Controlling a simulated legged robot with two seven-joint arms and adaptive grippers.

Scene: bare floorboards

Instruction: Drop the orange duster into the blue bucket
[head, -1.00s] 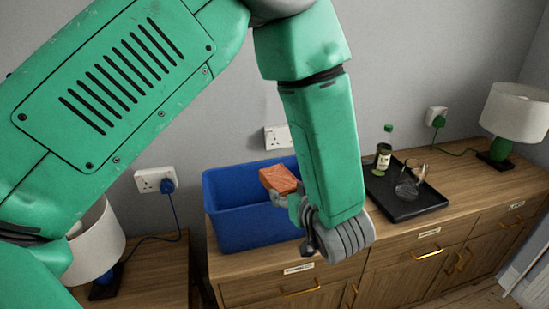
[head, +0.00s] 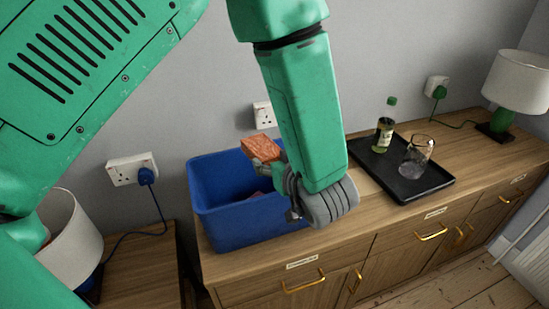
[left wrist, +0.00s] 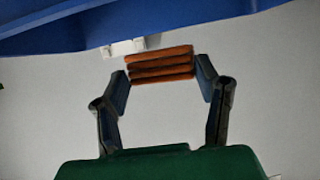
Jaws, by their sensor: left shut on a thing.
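The orange duster (head: 260,146) is a small block, held up at the back right part of the blue bucket (head: 250,228) in the head view, overlapping its rear rim. My left gripper (head: 268,161) is shut on the duster. In the left wrist view the duster (left wrist: 160,64) shows as orange layers between the two fingertips (left wrist: 162,80). The bucket (left wrist: 200,22) spans the top of that view. The bucket stands open on the wooden sideboard. A small reddish patch shows inside it, too hidden to identify. My right gripper is out of view.
Right of the bucket on the sideboard (head: 375,215) is a black tray (head: 410,188) with a green bottle (head: 385,130) and a glass jug (head: 417,155). A white lamp (head: 518,82) stands far right. Another lamp (head: 70,230) and a blue plug (head: 147,175) are at left.

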